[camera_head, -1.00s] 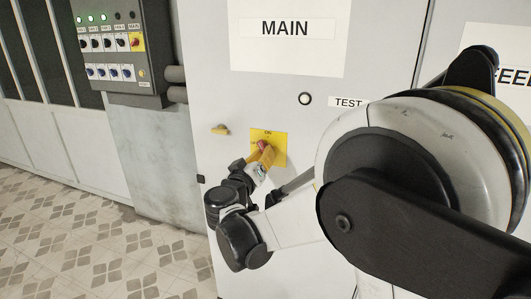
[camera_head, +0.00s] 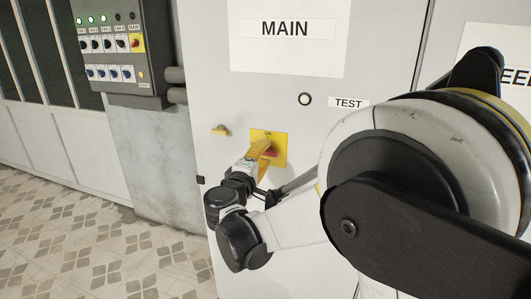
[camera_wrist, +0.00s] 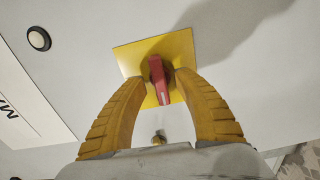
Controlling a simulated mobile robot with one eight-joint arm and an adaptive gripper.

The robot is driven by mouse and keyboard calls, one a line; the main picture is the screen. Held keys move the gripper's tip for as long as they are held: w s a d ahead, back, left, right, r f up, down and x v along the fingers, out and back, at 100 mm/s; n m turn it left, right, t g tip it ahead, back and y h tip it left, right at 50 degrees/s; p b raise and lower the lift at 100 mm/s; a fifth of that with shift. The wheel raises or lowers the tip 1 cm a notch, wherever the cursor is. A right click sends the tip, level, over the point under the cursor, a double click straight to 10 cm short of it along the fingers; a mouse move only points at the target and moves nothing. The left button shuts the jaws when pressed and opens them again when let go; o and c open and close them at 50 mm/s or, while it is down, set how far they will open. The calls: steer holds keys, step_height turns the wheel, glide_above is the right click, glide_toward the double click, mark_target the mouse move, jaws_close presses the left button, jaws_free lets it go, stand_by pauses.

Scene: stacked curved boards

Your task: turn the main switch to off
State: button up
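The main switch has a red handle (camera_wrist: 159,80) on a square yellow plate (camera_wrist: 182,46), mounted on the grey cabinet door below the MAIN sign. In the head view the red handle (camera_head: 271,153) shows partly between my yellow fingers, and ON is printed at the plate's top edge (camera_head: 277,135). The handle lies roughly sideways across the plate there. My gripper (camera_wrist: 160,77) has one curved yellow finger on each side of the handle. The fingertips stand apart with small gaps beside the handle; I see no clear contact.
A round indicator (camera_head: 305,99) and a TEST label (camera_head: 348,103) sit above right of the switch. A small yellow knob (camera_head: 220,130) sticks out to its left. A grey control box (camera_head: 118,50) with lamps and switches hangs on the left. Tiled floor is clear at lower left.

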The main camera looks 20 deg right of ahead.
steer(key=v, duration=0.7)
stand_by(0.4)
steer(key=s+d+f+m+g+y, duration=0.3)
steer(key=s+d+f+m+g, duration=0.15)
steer(key=s+d, duration=0.45)
steer(key=s+a+f+m+g+y, duration=0.1)
steer(key=s+a+f+m+y, duration=0.1)
steer(key=s, duration=0.6)
steer(key=s+a+f+m+g+y, duration=0.2)
steer(key=s+a+f+m+y, duration=0.1)
steer(key=s, duration=0.6)
steer(key=a+f+y, duration=0.1)
steer(key=y, duration=0.1)
steer(key=shift+f+m+y, duration=0.3)
steer(key=shift+m, duration=0.05)
